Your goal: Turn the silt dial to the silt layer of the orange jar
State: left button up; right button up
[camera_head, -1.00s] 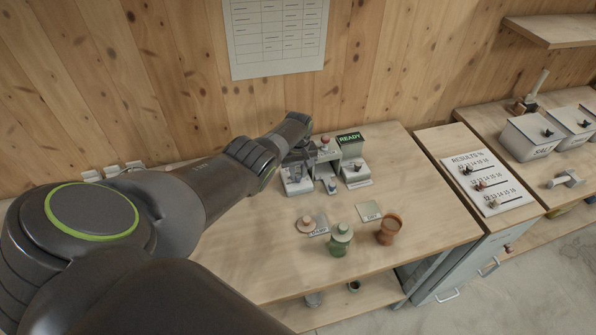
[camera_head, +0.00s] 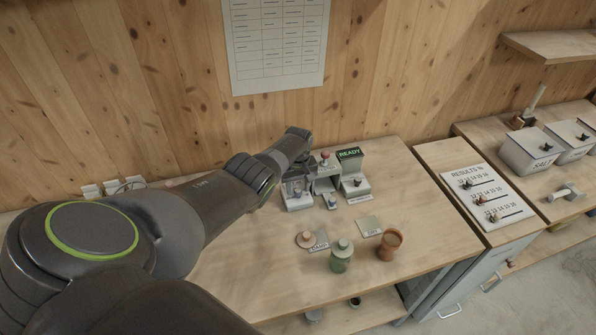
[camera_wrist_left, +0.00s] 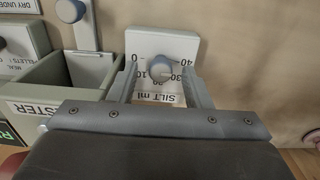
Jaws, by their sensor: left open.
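The silt dial is a white plate (camera_wrist_left: 140,42) with a round blue-grey knob (camera_wrist_left: 161,68), marked 0 to 40 and "SILT ml" in the left wrist view. I cannot read the knob's pointing exactly. My left gripper (camera_wrist_left: 160,88) is open, with a finger on each side of the knob; contact is not clear. In the head view the left gripper (camera_head: 296,182) is over the dial's white base (camera_head: 297,202), partly hiding it. The orange jar (camera_head: 390,243) stands upright at the table's front right; its silt layer cannot be made out. My right gripper is not in view.
The tester (camera_wrist_left: 58,88) stands close beside the dial, with a lit READY display (camera_head: 349,153) behind it. A green jar (camera_head: 341,255) stands left of the orange jar. A results board (camera_head: 485,198) lies on the right cabinet. The table's front left is bare.

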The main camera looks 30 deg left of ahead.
aim_at(298, 190)
pick_arm(q)
notch_tip(298, 190, up, 17)
jog(key=b, duration=0.1)
jog(key=shift+r+b, duration=0.2)
jog(key=shift+b, duration=0.2)
jog(key=shift+f, duration=0.1)
dwell(0.7)
